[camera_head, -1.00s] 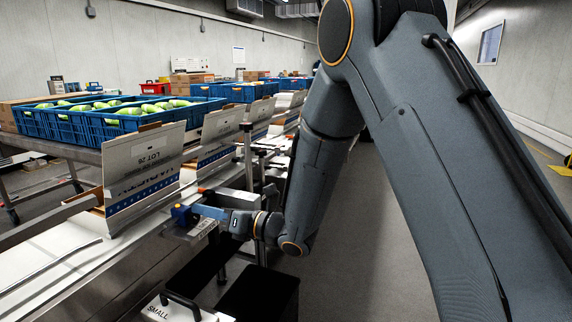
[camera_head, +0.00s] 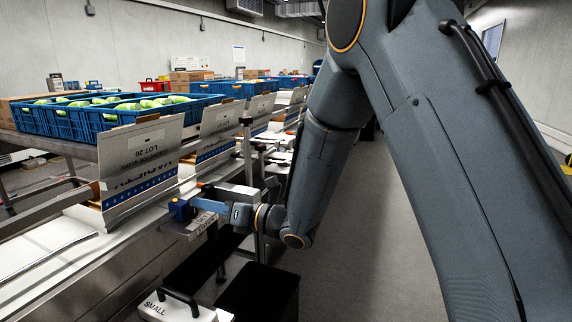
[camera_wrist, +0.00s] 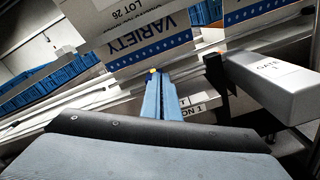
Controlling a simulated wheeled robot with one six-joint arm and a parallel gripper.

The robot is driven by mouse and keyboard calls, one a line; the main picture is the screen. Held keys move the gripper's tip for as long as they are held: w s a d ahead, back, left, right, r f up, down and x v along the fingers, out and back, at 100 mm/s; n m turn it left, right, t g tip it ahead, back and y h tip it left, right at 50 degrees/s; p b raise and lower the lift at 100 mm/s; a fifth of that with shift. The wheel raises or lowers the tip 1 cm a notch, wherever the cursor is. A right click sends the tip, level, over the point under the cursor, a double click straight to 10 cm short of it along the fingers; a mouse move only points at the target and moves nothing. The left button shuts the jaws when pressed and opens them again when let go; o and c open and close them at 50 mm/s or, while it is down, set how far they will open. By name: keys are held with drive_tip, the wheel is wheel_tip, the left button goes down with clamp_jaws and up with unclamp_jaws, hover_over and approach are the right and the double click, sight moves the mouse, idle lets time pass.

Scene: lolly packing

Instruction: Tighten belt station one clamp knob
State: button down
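The belt station one clamp knob (camera_head: 179,209) appears as a dark blue piece at the belt's side rail in the head view. My gripper (camera_head: 192,209) reaches it from the right, with its light blue fingers at the knob. In the wrist view my gripper (camera_wrist: 156,80) shows its two blue fingers close together, pointing ahead, with a small yellow spot at their tip. The fingers look closed on the knob, whose body is mostly hidden there. A white station label (camera_wrist: 194,107) sits just right of the fingers, partly covered.
Open cartons (camera_head: 142,165) line the belt behind the knob. Blue crates of green-wrapped items (camera_head: 88,126) stand beyond. A SMALL case (camera_head: 178,309) is below. Clear floor (camera_head: 345,230) lies right.

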drive_tip(key=shift+r+v, duration=0.15)
drive_tip(key=shift+v, duration=1.35)
drive_tip(key=shift+r+v, duration=0.2)
drive_tip(key=shift+v, duration=1.25)
drive_tip(key=shift+w+d, duration=0.1)
drive_tip(key=shift+w, duration=0.05)
